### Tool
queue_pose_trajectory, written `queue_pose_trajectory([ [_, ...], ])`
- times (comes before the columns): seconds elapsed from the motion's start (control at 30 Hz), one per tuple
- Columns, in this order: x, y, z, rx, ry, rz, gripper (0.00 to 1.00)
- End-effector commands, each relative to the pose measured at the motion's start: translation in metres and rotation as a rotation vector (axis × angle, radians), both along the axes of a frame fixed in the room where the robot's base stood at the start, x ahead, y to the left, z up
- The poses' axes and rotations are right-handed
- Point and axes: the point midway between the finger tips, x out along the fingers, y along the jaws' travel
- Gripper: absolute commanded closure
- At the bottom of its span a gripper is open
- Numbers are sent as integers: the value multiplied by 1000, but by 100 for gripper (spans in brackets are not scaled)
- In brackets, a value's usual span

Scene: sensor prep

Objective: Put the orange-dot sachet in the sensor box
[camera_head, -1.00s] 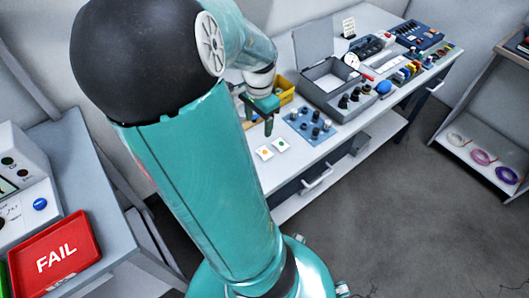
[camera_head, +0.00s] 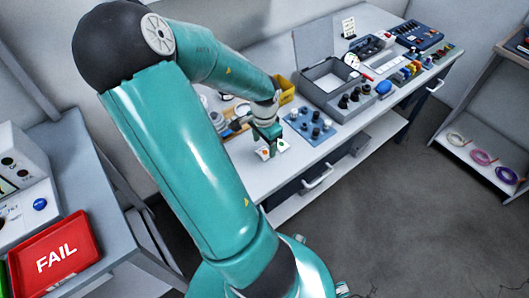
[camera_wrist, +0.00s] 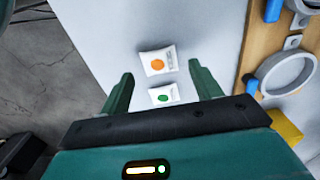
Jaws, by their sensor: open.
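The orange-dot sachet (camera_wrist: 158,62) is a small white packet lying on the white bench in the wrist view. It also shows in the head view (camera_head: 264,153), partly covered by my gripper. My gripper (camera_head: 271,151) is open, pointing down just above the sachets. In the wrist view, the orange-dot sachet lies just beyond the gap between my fingers (camera_wrist: 161,70), touching neither. A green-dot sachet (camera_wrist: 162,96) lies between the fingers, nearer the palm. A grey box (camera_head: 318,100) with its lid raised, apparently the sensor box, stands farther right along the bench.
A yellow bin (camera_head: 287,88) stands behind my gripper. A wooden board (camera_wrist: 240,60) with a ring-shaped tool is close on the right in the wrist view. Bare bench lies in front.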

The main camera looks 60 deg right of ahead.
Motion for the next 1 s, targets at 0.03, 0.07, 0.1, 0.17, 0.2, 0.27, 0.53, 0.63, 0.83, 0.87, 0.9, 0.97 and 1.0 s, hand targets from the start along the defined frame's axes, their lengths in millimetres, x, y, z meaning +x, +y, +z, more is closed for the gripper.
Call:
queue_pose_trajectory([
  [0.03,-2,0,-9,2,4,-4,36],
  [0.07,-3,0,-14,4,5,-3,36],
  [0.1,-2,0,-19,3,3,-4,36],
  [0.17,-2,0,-26,1,3,-3,36],
  [0.2,-2,0,-29,1,3,-2,36],
  [0.27,-1,0,-31,2,1,0,36],
  [0.53,0,0,-31,1,0,0,50],
  [0.63,0,0,-31,1,0,0,70],
  [0.83,0,0,-31,0,0,0,88],
  [0.87,0,0,-31,0,0,0,88],
  [0.9,0,0,-31,0,0,0,88],
  [0.97,0,0,-31,0,0,0,88],
  [1.0,0,0,-30,0,0,1,88],
])
